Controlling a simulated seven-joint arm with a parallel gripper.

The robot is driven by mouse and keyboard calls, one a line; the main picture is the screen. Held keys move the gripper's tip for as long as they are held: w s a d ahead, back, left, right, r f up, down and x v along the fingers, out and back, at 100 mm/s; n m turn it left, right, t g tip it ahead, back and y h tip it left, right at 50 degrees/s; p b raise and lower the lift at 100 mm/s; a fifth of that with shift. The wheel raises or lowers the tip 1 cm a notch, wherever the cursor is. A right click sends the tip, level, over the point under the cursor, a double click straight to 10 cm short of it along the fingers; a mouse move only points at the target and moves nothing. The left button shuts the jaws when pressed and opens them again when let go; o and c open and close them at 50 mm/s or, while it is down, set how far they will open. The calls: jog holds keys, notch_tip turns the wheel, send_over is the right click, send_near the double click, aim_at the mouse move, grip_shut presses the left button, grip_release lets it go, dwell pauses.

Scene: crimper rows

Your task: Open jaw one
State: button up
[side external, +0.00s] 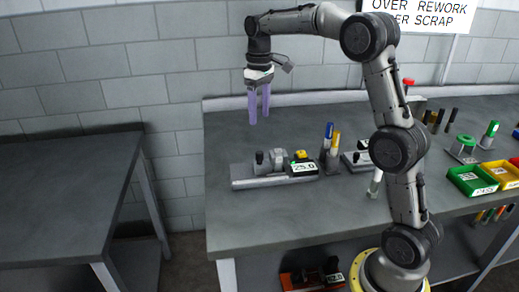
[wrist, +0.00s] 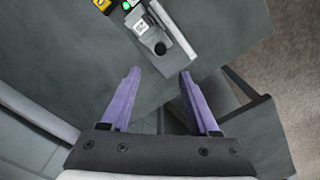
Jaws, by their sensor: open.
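A grey crimper fixture (side external: 240,181) lies on the bench, with a black knob (side external: 259,157), a rounded grey jaw block, a yellow button (side external: 301,155) and a display reading 25.0 (side external: 304,167). In the wrist view the fixture (wrist: 178,50) is at the top, with a black round knob (wrist: 160,48) and a small white label too small to read. My gripper (side external: 259,120) has two purple fingers, apart and empty, high above and behind the fixture. In the wrist view my gripper (wrist: 160,74) is open, its tips below the fixture. I cannot tell the jaw's state.
A second similar fixture (side external: 350,160) is partly hidden by my arm. Markers (side external: 329,135) stand between the two. Green (side external: 472,181) and yellow bins sit at the right. A lower side table (side external: 65,190) stands left, across a gap. The front left bench top is clear.

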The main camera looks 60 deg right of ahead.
aim_at(259, 152)
notch_tip(259, 152, down, 12)
jog(key=shift+f, duration=0.25)
dwell(0.3)
grip_shut()
jog(key=shift+r, duration=0.1)
dwell(1.2)
